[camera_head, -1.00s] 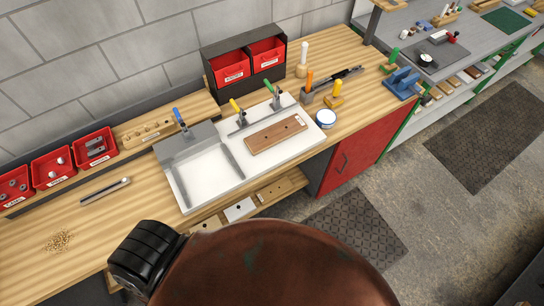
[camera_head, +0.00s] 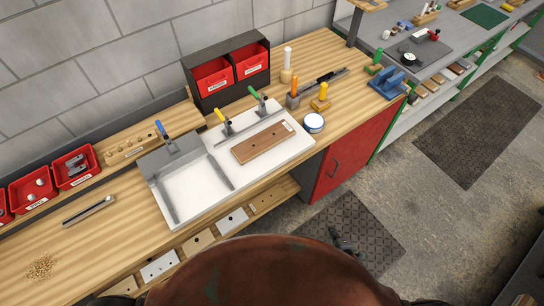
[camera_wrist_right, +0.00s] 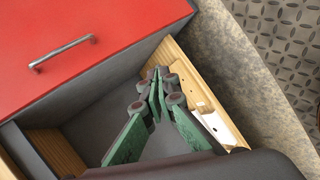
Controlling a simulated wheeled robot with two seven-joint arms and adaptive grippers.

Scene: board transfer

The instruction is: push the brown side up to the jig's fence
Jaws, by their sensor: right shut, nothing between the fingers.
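The brown side (camera_head: 263,143) is a flat wooden board with small dark holes and a white label. It lies on the right part of the white jig (camera_head: 232,190). The jig's fence (camera_head: 247,128) looks like a thin grey bar behind the board, with a narrow gap seeming to show between them. My right gripper (camera_head: 345,242) is low in front of the bench, over the floor mat, well away from the board. In the right wrist view its green-and-dark fingers (camera_wrist_right: 157,92) are together and empty. My left gripper is not in view.
Toggle clamps with yellow (camera_head: 227,115) and green (camera_head: 253,88) handles stand behind the board. A white round tin (camera_head: 314,123) sits right of it. Red bins (camera_head: 213,75) stand behind. A red cabinet (camera_head: 340,155) and an open shelf (camera_head: 245,212) are below the bench top.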

